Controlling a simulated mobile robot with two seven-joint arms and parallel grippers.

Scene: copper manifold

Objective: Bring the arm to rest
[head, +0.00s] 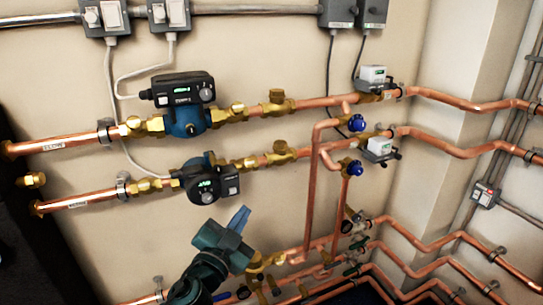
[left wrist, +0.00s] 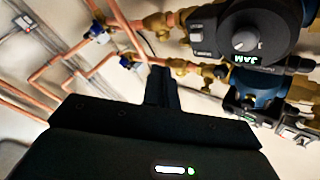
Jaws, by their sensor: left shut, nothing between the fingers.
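My left gripper (head: 238,219) shows in the head view at the lower middle, in front of the wall and below the lower pump. Its blue fingers are together and hold nothing. In the left wrist view the dark fingers (left wrist: 160,87) are also together, pointing up the picture towards the pipework. They look apart from the pipes and pumps. My left arm comes in from the bottom of the head view. My right gripper is in neither view.
An upper pump (head: 185,105) and a lower pump (head: 205,180) sit on copper pipes on the wall. Blue valve caps (head: 356,123) and lower copper pipes (head: 400,265) lie to the right. Grey switch boxes (head: 105,17) are above.

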